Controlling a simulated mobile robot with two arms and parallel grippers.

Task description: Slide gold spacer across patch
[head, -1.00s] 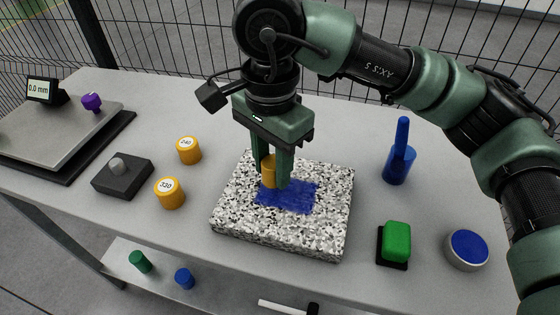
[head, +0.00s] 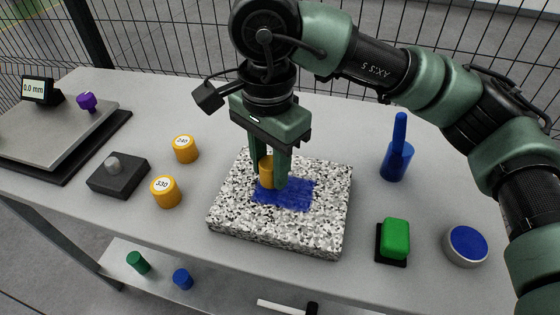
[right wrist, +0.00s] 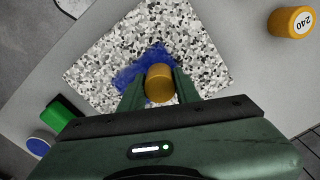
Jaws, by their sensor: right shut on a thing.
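The gold spacer (head: 265,172) is upright between the fingers of my right gripper (head: 273,174), which is shut on it. It is at the left end of the blue patch (head: 288,193) on the speckled granite block (head: 290,236). In the right wrist view the spacer (right wrist: 159,83) sits between the fingertips, with the blue patch (right wrist: 133,77) beside and behind it. Its underside is hidden, so I cannot tell for sure whether it touches the surface. My left gripper is not in view.
Gold spacers marked 240 (head: 185,149) and 330 (head: 166,191) stand left of the block. A dark block with a grey knob (head: 118,177) and a grey plate (head: 50,135) lie further left. A blue bottle (head: 398,160), green block (head: 396,239) and blue-topped tin (head: 466,246) stand right.

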